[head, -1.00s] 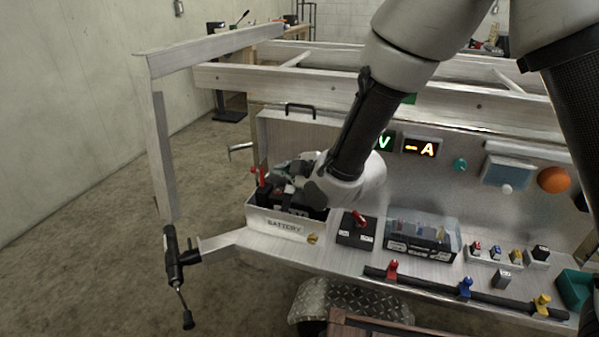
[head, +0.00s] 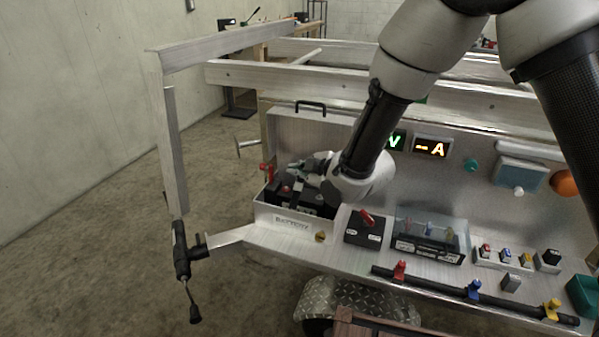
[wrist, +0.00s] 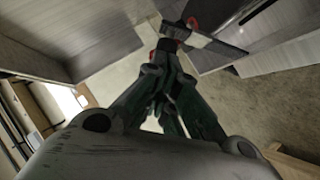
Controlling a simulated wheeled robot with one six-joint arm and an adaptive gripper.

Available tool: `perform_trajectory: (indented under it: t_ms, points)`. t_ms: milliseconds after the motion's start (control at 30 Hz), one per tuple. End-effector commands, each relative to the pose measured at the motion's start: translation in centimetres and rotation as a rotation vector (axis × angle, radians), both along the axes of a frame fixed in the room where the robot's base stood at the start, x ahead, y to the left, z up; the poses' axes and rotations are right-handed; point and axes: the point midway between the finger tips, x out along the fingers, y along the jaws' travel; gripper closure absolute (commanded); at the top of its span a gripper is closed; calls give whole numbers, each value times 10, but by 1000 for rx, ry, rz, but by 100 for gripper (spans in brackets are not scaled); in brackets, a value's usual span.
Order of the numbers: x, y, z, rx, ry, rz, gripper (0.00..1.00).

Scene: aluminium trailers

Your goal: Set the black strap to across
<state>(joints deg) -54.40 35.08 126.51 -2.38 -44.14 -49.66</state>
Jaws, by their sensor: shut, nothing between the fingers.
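The black battery (head: 318,209) sits in a metal box marked BATTERY (head: 285,224) at the left end of the panel. A dark band (head: 296,196) on the battery looks like the black strap; my gripper partly hides it, and its exact lie is hard to tell. My gripper (head: 290,172) is shut and empty, just above the battery. In the wrist view its fingertips (wrist: 168,48) meet close to a dark band and red parts; I cannot tell whether they touch.
A red lever (head: 266,172) stands at the box's left corner. A red-handled switch (head: 363,229) and a clear-covered fuse box (head: 428,240) are to the right. A black bar with coloured clips (head: 470,293) runs along the front. A handle (head: 311,106) tops the panel.

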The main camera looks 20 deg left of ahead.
Motion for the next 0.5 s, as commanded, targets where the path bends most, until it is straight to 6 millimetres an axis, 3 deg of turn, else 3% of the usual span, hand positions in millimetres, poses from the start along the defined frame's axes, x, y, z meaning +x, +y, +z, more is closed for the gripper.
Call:
perform_trajectory:
  t_ms: [500]
  points:
    - [23,-3,-7,13,177,-4,100]
